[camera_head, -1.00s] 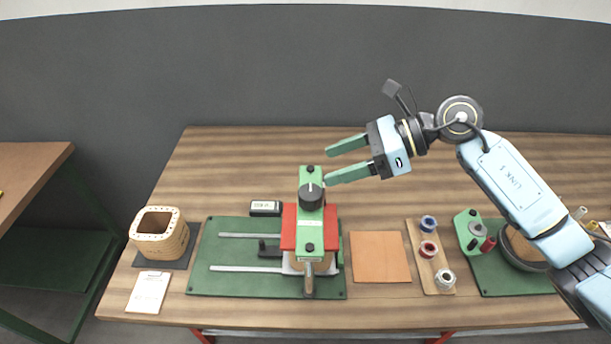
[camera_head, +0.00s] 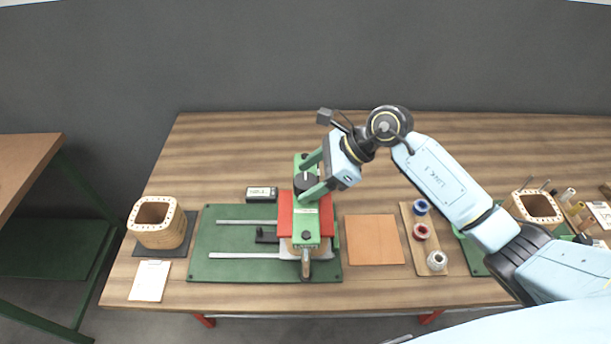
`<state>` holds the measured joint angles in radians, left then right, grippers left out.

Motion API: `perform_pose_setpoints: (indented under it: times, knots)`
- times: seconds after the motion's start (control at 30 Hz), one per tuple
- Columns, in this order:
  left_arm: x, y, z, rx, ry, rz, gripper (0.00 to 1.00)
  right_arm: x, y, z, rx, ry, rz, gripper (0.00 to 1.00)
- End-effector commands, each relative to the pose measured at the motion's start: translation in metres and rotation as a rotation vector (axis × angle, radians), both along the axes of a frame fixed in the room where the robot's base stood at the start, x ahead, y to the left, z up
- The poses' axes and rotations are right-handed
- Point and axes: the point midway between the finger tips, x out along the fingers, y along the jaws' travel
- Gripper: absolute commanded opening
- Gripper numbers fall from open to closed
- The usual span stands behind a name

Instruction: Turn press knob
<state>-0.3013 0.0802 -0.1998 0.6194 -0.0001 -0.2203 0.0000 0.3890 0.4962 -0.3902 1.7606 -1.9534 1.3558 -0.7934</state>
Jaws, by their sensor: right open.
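The press (camera_head: 306,224) has a green top bar over red plates and stands on a green base mat (camera_head: 215,268). Its black round knob (camera_head: 305,182) sits on the upper part of the green bar, with a pale mark on top. My right gripper (camera_head: 306,178) is open, with its two green fingers pointing left, one on the far side and one on the near side of the knob. I cannot tell whether the fingers touch the knob. My left gripper is not in view.
A wooden coil block (camera_head: 173,238) stands at the left. A small display box (camera_head: 262,194) lies behind the rails. A tan sheet (camera_head: 374,240) and a board with several spools (camera_head: 408,238) lie right of the press. Another coil block (camera_head: 534,213) is beyond my arm.

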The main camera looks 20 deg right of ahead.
Motion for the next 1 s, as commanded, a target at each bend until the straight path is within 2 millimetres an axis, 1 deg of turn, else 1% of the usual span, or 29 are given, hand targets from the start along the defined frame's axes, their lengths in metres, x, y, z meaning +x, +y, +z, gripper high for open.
perform_pose_setpoints:
  times: [0.03,0.13,0.43,0.47,0.7,0.8,1.0]
  knots:
    - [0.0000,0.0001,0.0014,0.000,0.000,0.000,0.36,0.0007,0.0044,-0.0029,0.003,0.001,0.001,0.68]
    - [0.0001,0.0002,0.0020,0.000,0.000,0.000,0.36,0.0020,0.0081,-0.0078,0.001,0.000,-0.001,0.68]
    - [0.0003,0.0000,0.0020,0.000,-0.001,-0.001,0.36,0.0024,0.0097,-0.0101,0.000,0.000,0.000,0.68]
    - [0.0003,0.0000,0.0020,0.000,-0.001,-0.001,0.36,0.0024,0.0097,-0.0101,0.000,0.000,0.000,0.67]
    - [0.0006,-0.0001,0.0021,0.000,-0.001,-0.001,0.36,0.0024,0.0095,-0.0098,0.001,0.000,0.000,0.35]
    - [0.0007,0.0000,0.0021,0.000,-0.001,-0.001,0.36,0.0024,0.0095,-0.0097,0.001,0.000,0.000,0.24]
    - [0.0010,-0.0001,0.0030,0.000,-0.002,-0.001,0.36,0.0021,0.0093,-0.0094,0.000,0.001,-0.012,0.24]
